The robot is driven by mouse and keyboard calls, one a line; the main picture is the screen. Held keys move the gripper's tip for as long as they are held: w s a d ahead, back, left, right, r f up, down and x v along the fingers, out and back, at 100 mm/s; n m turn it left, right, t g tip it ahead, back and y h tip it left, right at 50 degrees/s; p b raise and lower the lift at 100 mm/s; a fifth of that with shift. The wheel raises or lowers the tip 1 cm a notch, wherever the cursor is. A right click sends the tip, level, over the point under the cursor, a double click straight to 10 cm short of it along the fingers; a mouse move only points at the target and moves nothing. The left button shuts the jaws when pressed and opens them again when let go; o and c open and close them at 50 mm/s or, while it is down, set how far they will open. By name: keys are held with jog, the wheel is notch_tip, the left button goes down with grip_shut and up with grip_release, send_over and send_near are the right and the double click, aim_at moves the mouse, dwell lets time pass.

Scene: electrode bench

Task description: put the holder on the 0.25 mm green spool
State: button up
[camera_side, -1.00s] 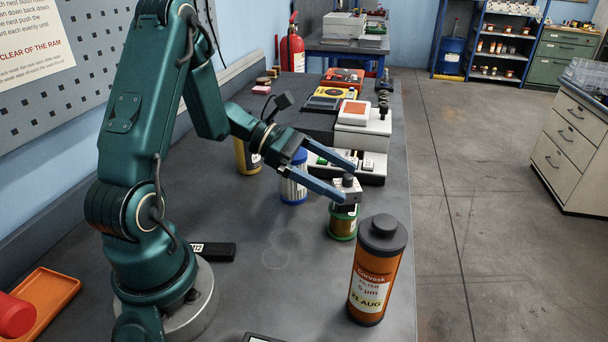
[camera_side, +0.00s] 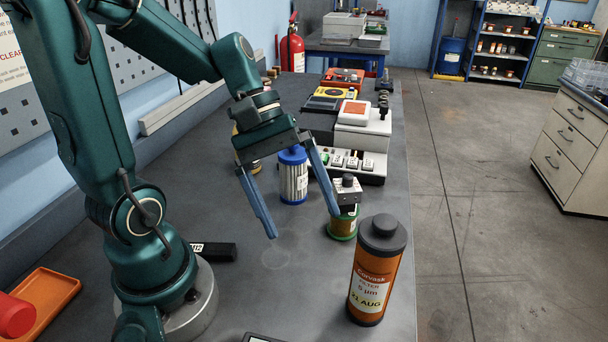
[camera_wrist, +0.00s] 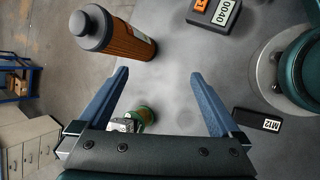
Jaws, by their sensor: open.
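The holder (camera_side: 347,190), a small grey block with a dark knob on top, sits on the green spool (camera_side: 342,226). In the wrist view the holder (camera_wrist: 124,125) and the green spool (camera_wrist: 146,115) show near the left finger, partly hidden by my gripper. The spool's size label cannot be read. My gripper (camera_side: 304,226) is open and empty, pointing down over the bench. One fingertip is close to the holder's left side in the side view; whether it touches cannot be told. The gripper (camera_wrist: 158,75) also shows with wide-spread fingers in the wrist view.
An amber bottle (camera_side: 376,275) with a dark cap stands just in front of the spool. A blue-lidded spool (camera_side: 293,178) stands behind my gripper, beside a white device (camera_side: 362,138). An M12 block (camera_side: 214,251) and an orange tray (camera_side: 45,296) lie left.

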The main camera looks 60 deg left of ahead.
jog(key=s+r+m+t+y, duration=0.1)
jog(key=m+y, duration=0.1)
jog(key=m, duration=0.2)
jog(key=s+a+r+m+t+y, duration=0.1)
jog(key=m+y, duration=0.1)
jog(key=m, duration=0.2)
jog(key=s+m+t+y, duration=0.1)
jog(key=m+t+y, duration=0.1)
jog(key=m, duration=0.1)
jog(key=shift+s+a+r+m, duration=0.3)
jog(key=shift+s+r+m, duration=0.1)
